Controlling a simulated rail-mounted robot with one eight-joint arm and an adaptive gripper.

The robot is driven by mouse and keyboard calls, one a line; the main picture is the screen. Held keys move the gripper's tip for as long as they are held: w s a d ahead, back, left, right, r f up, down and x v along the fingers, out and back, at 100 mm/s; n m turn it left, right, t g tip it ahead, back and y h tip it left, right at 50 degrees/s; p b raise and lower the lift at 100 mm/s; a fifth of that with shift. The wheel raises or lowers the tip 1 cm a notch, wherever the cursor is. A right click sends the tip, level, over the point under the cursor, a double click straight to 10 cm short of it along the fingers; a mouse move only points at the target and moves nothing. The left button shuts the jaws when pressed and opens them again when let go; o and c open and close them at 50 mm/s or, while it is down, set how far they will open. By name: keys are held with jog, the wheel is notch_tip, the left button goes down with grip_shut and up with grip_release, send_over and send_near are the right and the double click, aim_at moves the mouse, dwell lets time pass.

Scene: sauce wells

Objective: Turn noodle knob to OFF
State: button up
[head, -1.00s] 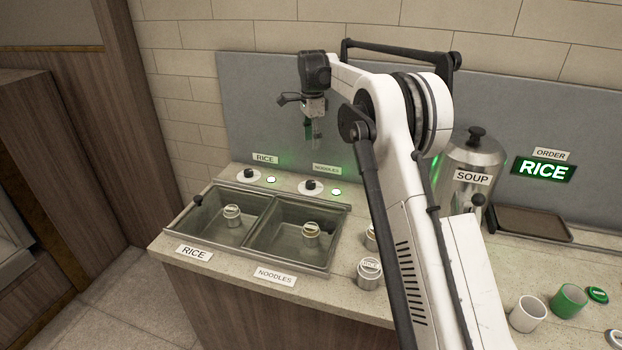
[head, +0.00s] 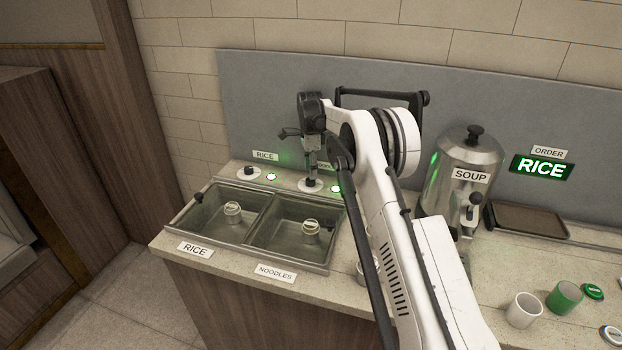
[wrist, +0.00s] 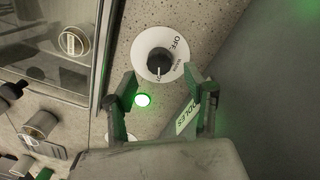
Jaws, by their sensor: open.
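The noodle knob is a black round knob on a white dial; in the wrist view the noodle knob (wrist: 159,61) shows at upper centre, with OFF lettering on the right side of the dial. Its white pointer mark is toward the lower side, away from OFF. In the head view its dial (head: 310,186) is partly hidden by my gripper (head: 313,172), which points down over it. In the wrist view my gripper (wrist: 162,88) is open, its fingers spread with the knob just beyond and between the tips; I see no clear contact. The green noodle light (wrist: 142,100) is lit beside the left finger.
The rice knob (head: 248,172) and its lit green light (head: 272,177) are to the left. The noodle well (head: 288,268) lies in front, with a labelled canister (head: 310,228) inside. The grey backsplash (head: 270,100) stands close behind. The soup urn (head: 463,175) is to the right.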

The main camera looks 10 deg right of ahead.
aim_at(310, 182)
jog(key=shift+s+f, duration=0.1)
jog(key=shift+f, duration=1.95)
jog(key=c, duration=1.1)
